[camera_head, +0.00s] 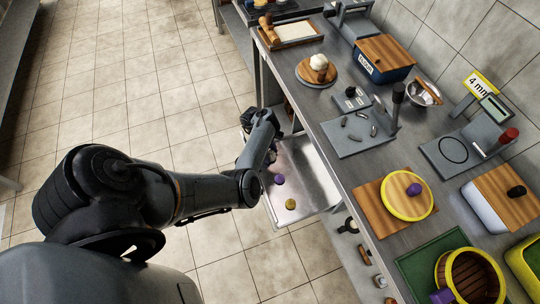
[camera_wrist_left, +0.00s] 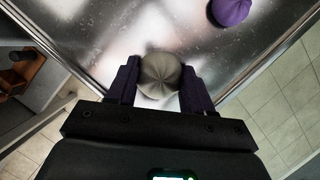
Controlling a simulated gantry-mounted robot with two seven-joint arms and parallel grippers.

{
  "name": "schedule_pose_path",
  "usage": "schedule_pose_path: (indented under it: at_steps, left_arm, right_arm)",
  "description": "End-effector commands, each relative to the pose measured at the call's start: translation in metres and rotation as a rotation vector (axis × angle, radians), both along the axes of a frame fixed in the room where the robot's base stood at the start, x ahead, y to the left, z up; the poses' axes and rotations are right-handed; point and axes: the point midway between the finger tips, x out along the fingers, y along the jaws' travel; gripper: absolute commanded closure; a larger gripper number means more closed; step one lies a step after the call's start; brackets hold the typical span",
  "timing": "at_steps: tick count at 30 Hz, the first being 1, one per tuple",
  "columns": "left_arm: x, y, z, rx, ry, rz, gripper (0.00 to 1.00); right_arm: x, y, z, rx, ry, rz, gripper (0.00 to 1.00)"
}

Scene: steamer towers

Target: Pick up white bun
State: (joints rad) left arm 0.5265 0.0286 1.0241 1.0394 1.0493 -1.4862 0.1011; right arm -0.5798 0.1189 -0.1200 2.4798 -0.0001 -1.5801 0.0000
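The white bun (camera_wrist_left: 160,72) shows greyish in the left wrist view, near a corner of the metal tray. My left gripper (camera_wrist_left: 160,86) has one dark finger against each side of it, with no gap visible, and looks shut on it. I cannot tell whether the bun still touches the tray. In the head view my left gripper (camera_head: 252,150) is at the tray's far left end and hides the bun. My right gripper is not in view.
The metal tray (camera_head: 318,178) juts out from the counter and holds a purple bun (camera_head: 279,179) and a yellow bun (camera_head: 290,204). The counter's front edge (camera_head: 340,165) is to the right. A round yellow-rimmed steamer lid (camera_head: 400,200) lies on it. Tiled floor is open at left.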

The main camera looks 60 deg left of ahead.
Motion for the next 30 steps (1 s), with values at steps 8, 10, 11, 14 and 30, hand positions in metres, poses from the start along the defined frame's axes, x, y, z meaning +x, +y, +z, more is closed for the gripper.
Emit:
schedule_pose_path:
  at_steps: [8, 10, 11, 14, 30]
  left_arm:
    - [0.000, 0.000, 0.000, 0.000, 0.000, 0.000, 0.84]
    - [0.000, 0.000, 0.000, 0.000, 0.000, 0.000, 0.84]
    - [0.000, 0.000, 0.000, 0.000, 0.000, 0.000, 0.84]
    - [0.000, 0.000, 0.002, 0.001, 0.000, 0.000, 0.84]
    - [-0.001, 0.001, 0.081, 0.003, 0.001, -0.001, 0.84]
  right_arm:
    - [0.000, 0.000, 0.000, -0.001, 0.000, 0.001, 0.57]
    - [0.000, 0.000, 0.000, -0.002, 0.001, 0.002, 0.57]
    - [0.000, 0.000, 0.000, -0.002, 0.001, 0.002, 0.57]
    - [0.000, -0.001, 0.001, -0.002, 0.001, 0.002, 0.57]
    - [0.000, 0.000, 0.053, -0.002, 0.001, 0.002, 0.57]
